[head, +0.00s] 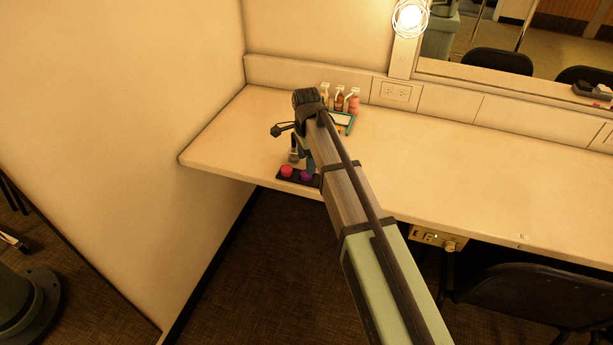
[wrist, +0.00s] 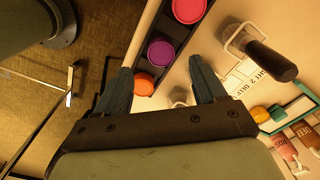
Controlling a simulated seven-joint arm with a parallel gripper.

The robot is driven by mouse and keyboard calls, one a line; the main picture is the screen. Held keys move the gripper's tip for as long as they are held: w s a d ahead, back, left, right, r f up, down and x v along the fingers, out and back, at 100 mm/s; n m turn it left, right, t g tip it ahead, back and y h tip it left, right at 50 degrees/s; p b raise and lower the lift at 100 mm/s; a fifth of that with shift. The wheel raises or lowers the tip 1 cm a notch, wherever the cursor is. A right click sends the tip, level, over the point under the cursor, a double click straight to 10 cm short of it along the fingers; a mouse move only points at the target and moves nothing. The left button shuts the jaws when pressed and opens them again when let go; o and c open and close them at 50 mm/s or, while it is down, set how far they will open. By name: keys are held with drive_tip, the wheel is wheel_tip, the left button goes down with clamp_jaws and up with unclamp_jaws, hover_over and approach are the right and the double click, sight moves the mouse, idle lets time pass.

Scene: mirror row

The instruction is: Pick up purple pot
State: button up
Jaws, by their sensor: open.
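The purple pot (wrist: 160,53) is a round lid in a dark narrow tray (wrist: 166,28), between a pink pot (wrist: 188,10) and an orange pot (wrist: 144,82). My gripper (wrist: 160,80) is open, with one finger on each side of the tray in the wrist view. The purple pot shows between and just beyond the fingertips, and the jaws hold nothing. In the head view the purple pot (head: 306,176) is at the counter's front edge beside the pink pot (head: 287,171). There my arm hides the orange pot and much of my gripper.
Several bottles (head: 340,101) stand near the back wall by a teal-framed tray (head: 350,125). A dark-handled object (wrist: 270,62) lies right of the pots in the wrist view. The counter (head: 460,170) is clear to the right. A side wall (head: 120,110) bounds the left.

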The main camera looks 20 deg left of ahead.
sight(306, 176)
drive_tip(key=shift+w+f, duration=0.2)
drive_tip(key=shift+f, duration=2.4)
drive_tip(key=shift+c, duration=0.2)
drive_tip(key=c, duration=1.1)
